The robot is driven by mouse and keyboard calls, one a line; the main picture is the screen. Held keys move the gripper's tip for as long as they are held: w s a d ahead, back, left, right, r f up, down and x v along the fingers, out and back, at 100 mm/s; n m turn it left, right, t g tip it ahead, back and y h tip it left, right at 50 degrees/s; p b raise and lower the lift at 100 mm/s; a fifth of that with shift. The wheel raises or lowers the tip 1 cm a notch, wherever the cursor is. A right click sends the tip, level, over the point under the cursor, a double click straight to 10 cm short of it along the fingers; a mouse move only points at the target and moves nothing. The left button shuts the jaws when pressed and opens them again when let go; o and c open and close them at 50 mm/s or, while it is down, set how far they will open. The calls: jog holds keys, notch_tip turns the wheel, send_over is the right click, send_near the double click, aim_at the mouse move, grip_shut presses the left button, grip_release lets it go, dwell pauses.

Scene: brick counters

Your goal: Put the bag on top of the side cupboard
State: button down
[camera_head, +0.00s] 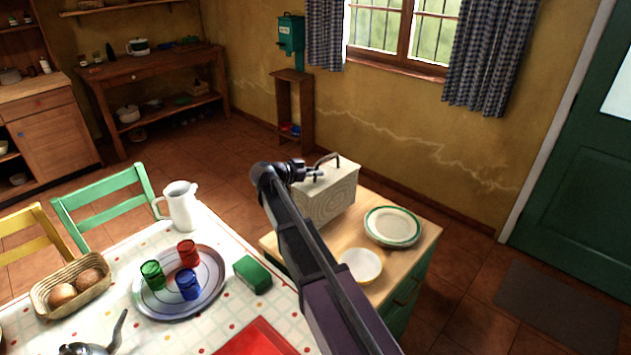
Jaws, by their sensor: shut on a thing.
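A boxy cream bag (327,203) with a ringed pattern on its side and a dark handle on top is at the back left of the side cupboard (399,260). The cupboard has a pale wooden top and green sides. My gripper (316,173) is at the bag's top and shut on the bag, seemingly by the handle; the fingertips are small and partly hidden. The bag looks upright. My arm hides its lower front, so I cannot tell whether it rests on the cupboard top or hangs just above.
A green-rimmed plate (393,226) and a yellow-white bowl (361,265) stand on the cupboard. The dining table at left holds a white jug (181,207), a tray (205,302) with cups, a green box (252,275) and a bread basket (52,284).

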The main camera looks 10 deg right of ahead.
jog(key=shift+f+b, duration=0.75)
jog(key=shift+f, duration=0.25)
jog(key=c, duration=0.7)
grip_release()
jog(key=shift+o, duration=0.2)
jog(key=p+v, duration=0.3)
jog(key=v, duration=0.9)
jog(key=shift+p, duration=0.35)
